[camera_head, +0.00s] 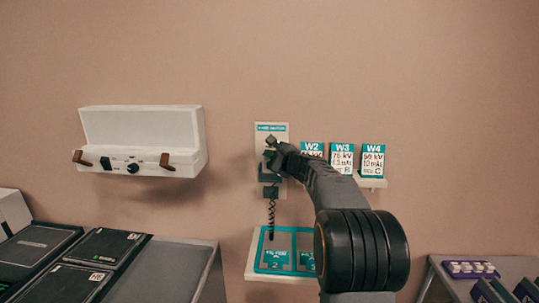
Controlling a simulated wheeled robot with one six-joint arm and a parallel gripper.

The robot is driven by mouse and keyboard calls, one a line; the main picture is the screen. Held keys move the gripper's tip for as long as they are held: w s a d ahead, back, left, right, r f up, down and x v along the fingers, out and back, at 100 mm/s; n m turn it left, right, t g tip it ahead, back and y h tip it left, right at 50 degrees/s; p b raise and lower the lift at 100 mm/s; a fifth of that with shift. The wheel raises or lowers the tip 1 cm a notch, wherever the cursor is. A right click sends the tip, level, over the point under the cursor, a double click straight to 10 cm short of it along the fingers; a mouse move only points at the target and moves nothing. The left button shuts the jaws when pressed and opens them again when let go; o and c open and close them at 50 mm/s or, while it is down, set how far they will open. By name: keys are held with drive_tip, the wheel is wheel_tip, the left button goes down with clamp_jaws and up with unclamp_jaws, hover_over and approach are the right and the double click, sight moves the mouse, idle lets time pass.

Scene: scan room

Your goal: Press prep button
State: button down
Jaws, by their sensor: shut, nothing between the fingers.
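A pale wall panel (283,133) with a teal label, which seems to read "hand switch", is mounted on the wall in the centre. A dark switch unit (265,173) is on the panel, and a coiled black cord (271,212) hangs below it. My gripper (270,143) is shut and empty, in front of the panel's upper part. It overlaps the panel in this view; I cannot tell whether it touches it. The prep button cannot be made out, and my gripper and arm cover part of the switch unit.
A white wall box (142,128) with knobs and brown handles is at left. Cards W2 (312,148), W3 (342,157) and W4 (373,158) are at right. A teal-bordered tray (250,267) is below. Dark cassettes (95,245) lie lower left; a purple rack (468,269) stands lower right.

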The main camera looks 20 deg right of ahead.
drive_tip(key=shift+w+d, duration=0.1)
drive_tip(key=shift+w, duration=0.1)
idle(0.5)
drive_tip(key=shift+s+a+b, duration=0.45)
drive_tip(key=shift+s+b, duration=0.2)
drive_tip(key=shift+s, duration=0.2)
drive_tip(key=shift+s+a+b, duration=0.4)
drive_tip(key=shift+s+b, duration=0.1)
drive_tip(key=shift+s, duration=0.2)
drive_tip(key=shift+s+a+b, duration=0.45)
drive_tip(key=shift+s, duration=0.3)
drive_tip(key=shift+s+a+b, duration=0.4)
drive_tip(key=shift+s+b, duration=0.1)
drive_tip(key=shift+s, duration=0.2)
